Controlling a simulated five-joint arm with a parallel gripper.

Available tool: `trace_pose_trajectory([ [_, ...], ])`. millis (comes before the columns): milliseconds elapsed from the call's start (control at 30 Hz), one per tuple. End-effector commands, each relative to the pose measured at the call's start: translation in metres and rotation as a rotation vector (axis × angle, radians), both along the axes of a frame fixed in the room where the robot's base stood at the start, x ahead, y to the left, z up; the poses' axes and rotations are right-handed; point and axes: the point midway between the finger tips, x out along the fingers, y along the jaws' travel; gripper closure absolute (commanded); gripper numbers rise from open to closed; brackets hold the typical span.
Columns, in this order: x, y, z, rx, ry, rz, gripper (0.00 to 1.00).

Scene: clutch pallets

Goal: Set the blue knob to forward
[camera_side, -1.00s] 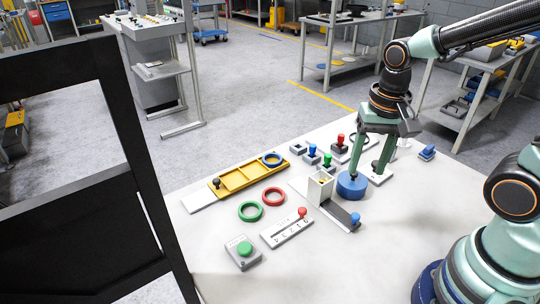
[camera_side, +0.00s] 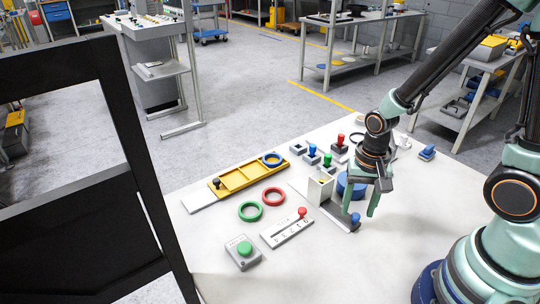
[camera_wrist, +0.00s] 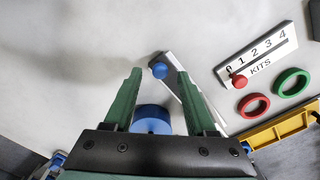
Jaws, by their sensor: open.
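A round blue knob (camera_side: 355,219) stands at the front end of a dark slotted plate beside a white box. In the wrist view the blue knob (camera_wrist: 160,71) lies between my fingertips. My gripper (camera_side: 360,208) is open, with its fingers pointing down just over the knob; the wrist view shows both fingers (camera_wrist: 160,75) apart with nothing held. I cannot tell whether a finger touches the knob. A wider blue cylinder (camera_side: 341,186) stands behind my gripper, partly hidden; it also shows in the wrist view (camera_wrist: 152,118).
The white box (camera_side: 320,188) stands left of my gripper. A numbered slider with a red knob (camera_side: 302,212), red ring (camera_side: 273,197), green ring (camera_side: 249,211) and green button (camera_side: 244,248) lie further left. Small colored-top levers (camera_side: 327,160) stand behind.

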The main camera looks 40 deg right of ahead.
Motion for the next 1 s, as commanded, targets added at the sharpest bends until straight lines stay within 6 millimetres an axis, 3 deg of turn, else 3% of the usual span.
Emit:
trace_pose_trajectory([
  [200, -0.0001, -0.0001, -0.0121, 0.000, 0.000, 0.000, 0.44],
  [533, 0.0000, 0.0000, -0.0136, 0.000, 0.000, 0.000, 0.44],
  [667, 0.0001, -0.0001, -0.0135, 0.000, 0.000, 0.000, 0.93],
  [700, 0.0001, -0.0001, -0.0135, 0.000, 0.000, 0.000, 1.00],
  [1000, 0.0000, -0.0001, -0.0133, 0.000, 0.000, 0.000, 1.00],
])
